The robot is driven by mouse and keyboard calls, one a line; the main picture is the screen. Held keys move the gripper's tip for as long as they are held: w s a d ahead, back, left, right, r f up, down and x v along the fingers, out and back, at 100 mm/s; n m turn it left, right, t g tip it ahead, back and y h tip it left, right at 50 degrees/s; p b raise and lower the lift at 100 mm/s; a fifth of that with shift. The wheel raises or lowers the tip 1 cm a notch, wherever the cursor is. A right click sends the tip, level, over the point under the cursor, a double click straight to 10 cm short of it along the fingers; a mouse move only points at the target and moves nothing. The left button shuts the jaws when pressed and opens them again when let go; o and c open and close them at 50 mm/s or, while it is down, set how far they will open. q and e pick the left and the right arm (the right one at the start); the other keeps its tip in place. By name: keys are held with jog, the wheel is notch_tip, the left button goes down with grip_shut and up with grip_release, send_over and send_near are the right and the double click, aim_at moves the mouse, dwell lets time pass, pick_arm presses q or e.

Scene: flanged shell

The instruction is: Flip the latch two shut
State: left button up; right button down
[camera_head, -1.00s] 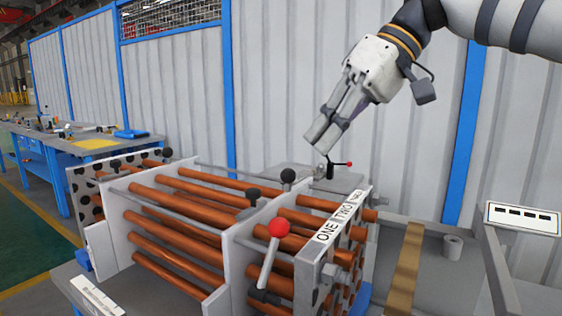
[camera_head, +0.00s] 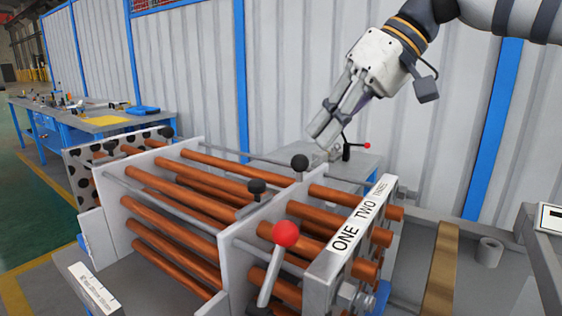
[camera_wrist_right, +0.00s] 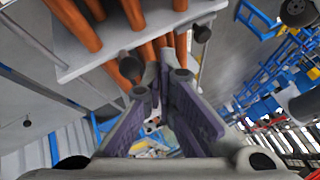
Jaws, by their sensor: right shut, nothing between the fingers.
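The flanged shell is a frame of pale plates (camera_head: 215,215) with copper tubes running through it. Its end plate has a strip labelled ONE, TWO, THREE (camera_head: 362,214). A lever with a large red ball (camera_head: 286,234) stands tilted at the front, near ONE. Black-knobbed levers (camera_head: 257,187) and (camera_head: 299,162) stand farther back along the middle plate. I cannot tell for certain which is latch two. My right gripper (camera_head: 322,138) is shut and empty, above and behind the far black knob. In the right wrist view its fingers (camera_wrist_right: 165,70) meet near dark knobs. My left gripper is out of view.
A small black lever with a red tip (camera_head: 367,146) stands on a grey box behind the shell, close to my right gripper. A grey corrugated wall (camera_head: 300,70) is behind. A blue workbench (camera_head: 75,130) is at far left. A tan strip (camera_head: 441,270) lies at right.

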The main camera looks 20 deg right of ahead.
aim_at(302, 160)
jog(key=x, duration=0.6)
jog(key=shift+f, duration=0.1)
jog(key=a, duration=0.1)
jog(key=s+a, duration=0.1)
jog(key=a, duration=0.1)
jog(key=shift+a+r, duration=0.2)
jog(key=shift+a, duration=0.15)
